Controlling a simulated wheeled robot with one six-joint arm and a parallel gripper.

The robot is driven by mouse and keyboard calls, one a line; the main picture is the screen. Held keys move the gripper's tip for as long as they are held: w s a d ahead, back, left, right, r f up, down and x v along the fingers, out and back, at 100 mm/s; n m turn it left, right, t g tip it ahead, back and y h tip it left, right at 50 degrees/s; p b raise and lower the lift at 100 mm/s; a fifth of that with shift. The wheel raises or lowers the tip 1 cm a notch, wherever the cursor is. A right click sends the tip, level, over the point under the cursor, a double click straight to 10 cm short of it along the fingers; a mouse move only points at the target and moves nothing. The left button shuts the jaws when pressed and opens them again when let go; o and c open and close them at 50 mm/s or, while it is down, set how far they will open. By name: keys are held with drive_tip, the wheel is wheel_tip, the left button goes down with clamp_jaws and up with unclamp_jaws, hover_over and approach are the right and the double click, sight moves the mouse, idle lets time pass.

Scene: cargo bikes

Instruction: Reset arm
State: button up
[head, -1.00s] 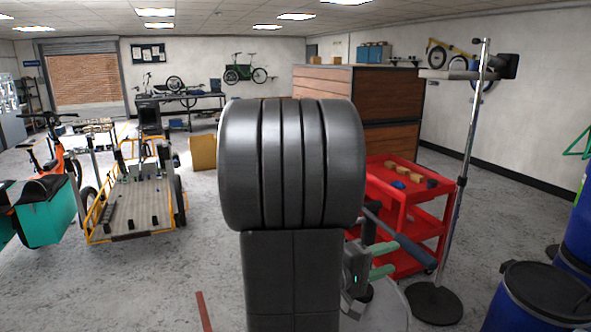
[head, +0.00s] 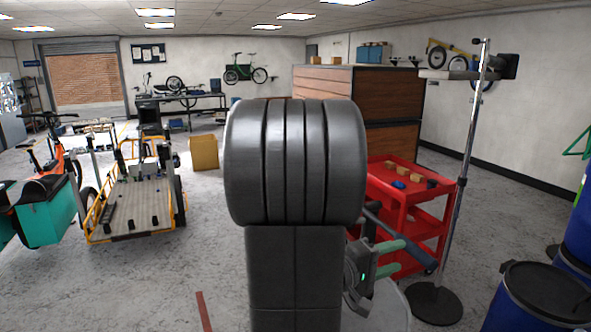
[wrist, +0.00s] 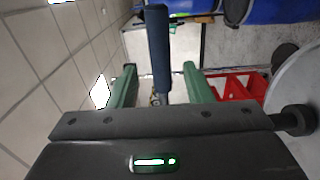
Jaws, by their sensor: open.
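My gripper (head: 397,255) has green fingers and shows low right of centre in the head view, partly behind my dark arm. In the wrist view my gripper (wrist: 158,68) has its two fingers apart. A dark blue-grey bar (wrist: 158,40) shows in the gap between them, and its depth relative to the fingertips is unclear. The bar (head: 418,256) also shows beside the fingers in the head view, by the red cart (head: 404,213); it looks like the cart's handle. My arm stands upright in the middle of the head view and hides part of the scene.
A pole stand with a round base (head: 434,304) is just right of the cart. Blue barrels (head: 535,300) stand at the lower right. A wooden-sided box (head: 350,95) is behind the cart.

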sight(412, 247)
drive_tip(key=x, duration=0.4)
drive_tip(key=p+x, duration=0.1)
drive_tip(key=x, duration=0.2)
drive_tip(key=shift+r, duration=0.4)
drive_tip(key=shift+s+a+r+n, duration=0.1)
drive_tip(key=shift+r+n, duration=0.1)
drive_tip(key=shift+n, duration=0.1)
